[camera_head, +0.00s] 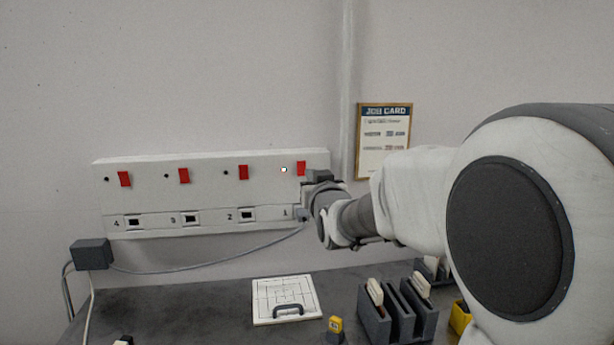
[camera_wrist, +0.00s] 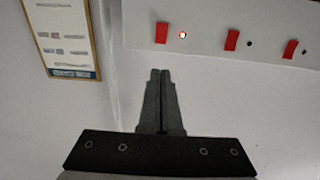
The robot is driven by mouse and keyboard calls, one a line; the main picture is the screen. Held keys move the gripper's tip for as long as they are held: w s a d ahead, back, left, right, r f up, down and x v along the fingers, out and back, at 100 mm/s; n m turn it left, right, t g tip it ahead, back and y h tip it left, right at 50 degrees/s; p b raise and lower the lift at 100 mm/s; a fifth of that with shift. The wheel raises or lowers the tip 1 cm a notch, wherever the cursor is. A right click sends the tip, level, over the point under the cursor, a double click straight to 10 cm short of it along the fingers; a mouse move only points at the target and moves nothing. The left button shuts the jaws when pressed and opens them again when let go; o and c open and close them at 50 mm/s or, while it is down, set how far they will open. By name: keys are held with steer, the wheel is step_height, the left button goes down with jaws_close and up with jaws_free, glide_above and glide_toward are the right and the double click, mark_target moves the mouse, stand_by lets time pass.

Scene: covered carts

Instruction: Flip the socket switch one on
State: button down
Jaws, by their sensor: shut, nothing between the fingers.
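The white socket panel (camera_head: 210,195) is on the wall, with sockets numbered 4 to 1 from left to right. Switch one, a red rocker (camera_head: 301,168), is at its right end. The small lamp (camera_head: 284,170) beside it is bright, while the other switches' dots are dark. In the wrist view, switch one (camera_wrist: 161,33) and its lit lamp (camera_wrist: 183,35) are beyond my fingertips. My gripper (camera_wrist: 160,72) is shut and empty, apart from the switch in that view. In the head view my gripper (camera_head: 318,178) is at the panel's right end, its fingertips hard to make out.
A plug (camera_head: 303,214) sits at socket 1, its cable running to a grey box (camera_head: 91,254) at left. A framed job card (camera_head: 383,138) hangs to the right.

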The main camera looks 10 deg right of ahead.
steer(key=shift+s+r, duration=0.15)
steer(key=shift+s, duration=0.75)
